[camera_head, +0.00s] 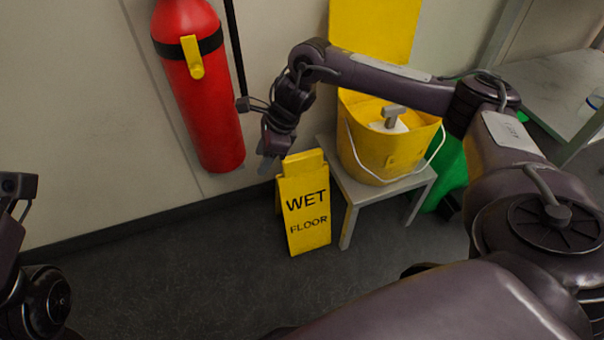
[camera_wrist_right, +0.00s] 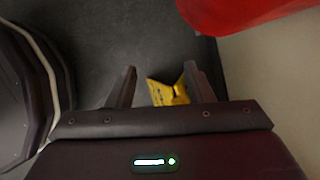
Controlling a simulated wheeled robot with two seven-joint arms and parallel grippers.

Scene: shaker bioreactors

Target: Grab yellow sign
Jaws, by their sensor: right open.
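The yellow sign (camera_head: 305,212), marked "WET FLOOR", stands upright on the dark floor beside a small grey table. My right gripper (camera_head: 269,168) is above the sign's top, slightly to its left in the head view, and points down. In the right wrist view, my right gripper (camera_wrist_right: 158,88) is open, and part of the yellow sign (camera_wrist_right: 166,93) shows between and beyond its fingers. The fingers hold nothing. At the left edge of the head view part of my left arm shows, but I cannot make out its gripper fingers.
A red fire extinguisher (camera_head: 207,105) hangs on the wall left of the sign. A yellow bucket (camera_head: 375,160) stands on the grey table (camera_head: 350,188) close on the right. A green object (camera_head: 449,178) is behind the table. The floor (camera_head: 180,270) left of the sign is clear.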

